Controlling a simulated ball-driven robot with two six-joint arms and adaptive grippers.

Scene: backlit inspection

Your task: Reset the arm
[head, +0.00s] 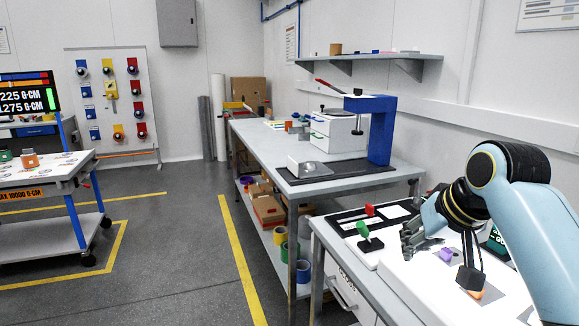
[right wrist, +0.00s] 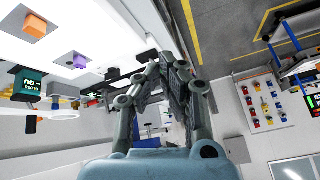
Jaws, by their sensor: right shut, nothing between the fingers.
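My right gripper (head: 410,242) hangs at the end of my light blue right arm, above the white-topped bench (head: 410,290) at the lower right. It is shut and holds nothing. In the right wrist view its two fingers meet at the tips (right wrist: 174,66), with no object between them. My left gripper is in neither view.
Near my right gripper stand a green-knobbed lever (head: 364,234), a red knob (head: 370,210), a purple block (head: 447,254) and an orange block (head: 474,292). A blue press (head: 381,130) stands on the grey bench behind. The floor (head: 175,250) at left centre is clear.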

